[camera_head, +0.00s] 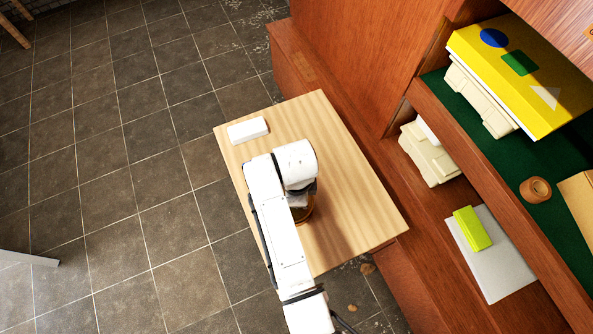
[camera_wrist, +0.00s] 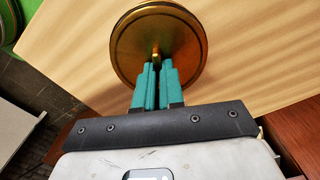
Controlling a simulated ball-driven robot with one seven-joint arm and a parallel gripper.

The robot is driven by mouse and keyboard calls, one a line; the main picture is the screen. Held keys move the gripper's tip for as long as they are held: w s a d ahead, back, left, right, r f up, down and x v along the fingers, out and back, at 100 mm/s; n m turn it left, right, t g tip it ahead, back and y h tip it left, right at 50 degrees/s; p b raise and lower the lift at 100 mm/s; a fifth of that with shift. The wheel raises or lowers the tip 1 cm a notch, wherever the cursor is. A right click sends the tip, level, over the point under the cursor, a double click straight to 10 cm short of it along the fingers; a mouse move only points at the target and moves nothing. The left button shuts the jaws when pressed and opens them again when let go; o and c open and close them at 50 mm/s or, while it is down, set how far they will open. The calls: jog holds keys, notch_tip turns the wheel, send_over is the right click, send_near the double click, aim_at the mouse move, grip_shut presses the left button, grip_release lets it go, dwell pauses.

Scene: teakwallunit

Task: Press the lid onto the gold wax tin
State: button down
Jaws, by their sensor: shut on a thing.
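The round gold lid (camera_wrist: 188,38) fills the upper middle of the wrist view, with a small knob (camera_wrist: 156,48) at its centre. The two teal fingers of my gripper (camera_wrist: 157,66) are close together, shut on that knob. In the head view my arm hides the fingertips, and only a gold-brown round edge (camera_head: 306,213) shows beneath my wrist. The lid covers whatever lies under it, so I cannot tell the tin apart from the lid or whether the lid is seated.
The light wooden tabletop (camera_head: 355,200) is mostly clear. A white block (camera_head: 247,130) lies near its far left corner. To the right stands a red-brown wall unit (camera_head: 370,60) with a green-lined shelf, a yellow box (camera_head: 520,75) and a small brown cup (camera_head: 535,190).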

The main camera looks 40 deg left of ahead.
jog(key=c, duration=0.7)
grip_release()
jog(key=shift+r, duration=0.15)
jog(key=shift+r+p, duration=2.25)
jog(key=shift+p, duration=0.15)
jog(key=shift+r, duration=1.15)
jog(key=shift+c, duration=0.2)
grip_shut()
jog(key=shift+f, duration=0.2)
